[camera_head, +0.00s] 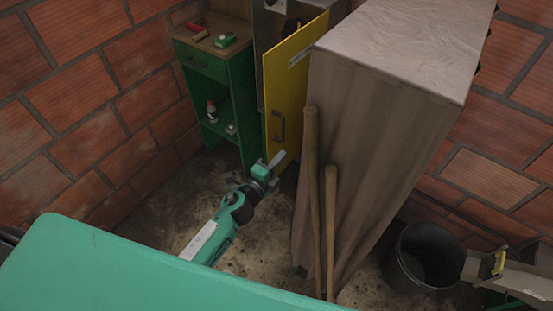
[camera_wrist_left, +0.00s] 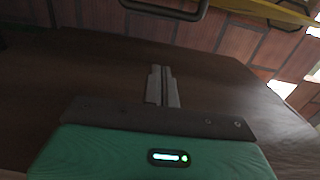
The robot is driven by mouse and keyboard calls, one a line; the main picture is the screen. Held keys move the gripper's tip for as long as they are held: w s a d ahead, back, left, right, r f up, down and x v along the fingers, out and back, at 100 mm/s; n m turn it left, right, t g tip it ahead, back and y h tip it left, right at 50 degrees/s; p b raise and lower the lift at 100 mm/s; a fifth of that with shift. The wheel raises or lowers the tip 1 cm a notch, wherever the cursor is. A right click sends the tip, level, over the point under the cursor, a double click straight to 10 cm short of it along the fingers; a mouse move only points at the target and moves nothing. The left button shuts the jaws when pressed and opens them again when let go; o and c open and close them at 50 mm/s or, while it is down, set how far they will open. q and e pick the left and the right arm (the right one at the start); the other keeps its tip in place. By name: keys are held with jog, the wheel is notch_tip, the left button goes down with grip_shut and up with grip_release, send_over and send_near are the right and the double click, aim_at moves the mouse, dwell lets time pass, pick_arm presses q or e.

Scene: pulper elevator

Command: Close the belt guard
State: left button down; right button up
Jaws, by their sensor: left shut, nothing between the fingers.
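The belt guard (camera_head: 295,75) is a tall yellow hinged panel with a dark bar handle (camera_head: 280,126) and a label near its top. It stands swung open from the grey housing (camera_head: 270,30) behind it. My left gripper (camera_head: 274,162) is below the handle and close to the panel's lower part; I cannot tell whether it touches. In the left wrist view, its fingers (camera_wrist_left: 162,86) are together and empty. A dark bar shows at that view's top edge, with a yellow strip at upper right. My right gripper is not in view.
A green cabinet (camera_head: 222,98) with small items stands left of the guard. A tall covered block (camera_head: 375,130) stands close on the right, with wooden poles (camera_head: 331,220) leaning on it. A black bucket (camera_head: 427,255) is at lower right. Bare floor lies around my left arm.

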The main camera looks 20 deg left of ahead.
aim_at(282, 138)
pick_arm(q)
jog(key=shift+w+a+p, duration=0.2)
jog(key=shift+w+p, duration=0.05)
jog(key=shift+w, duration=1.2)
jog(key=shift+w+a+p, duration=0.2)
jog(key=shift+w, duration=1.2)
jog(key=shift+w+a+p, duration=0.2)
jog(key=shift+w+p, duration=0.05)
jog(key=shift+w, duration=1.2)
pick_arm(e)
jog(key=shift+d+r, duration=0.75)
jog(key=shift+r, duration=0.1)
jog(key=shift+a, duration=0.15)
